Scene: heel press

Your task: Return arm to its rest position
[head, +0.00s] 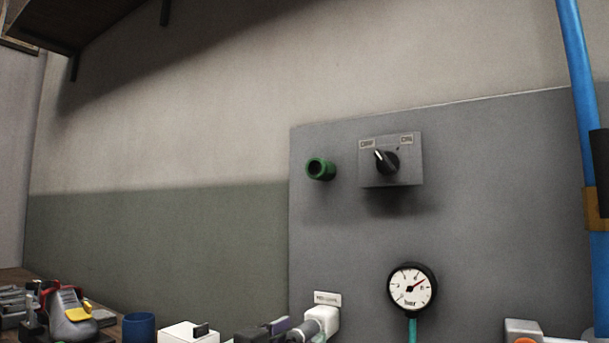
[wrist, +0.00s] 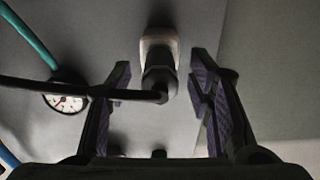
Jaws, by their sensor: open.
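My gripper (wrist: 160,66) is open in the wrist view, with its purple-padded fingers apart on either side of a black plug (wrist: 158,80). The plug sits at a white socket (wrist: 159,42) on the grey panel and trails a black cable to the left. Gaps show between the plug and both fingers. In the head view my gripper (head: 275,329) is only partly visible at the bottom edge, close to the white socket (head: 328,318). The rest of my arm is out of frame.
A blue pipe (head: 577,60) runs down the right.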

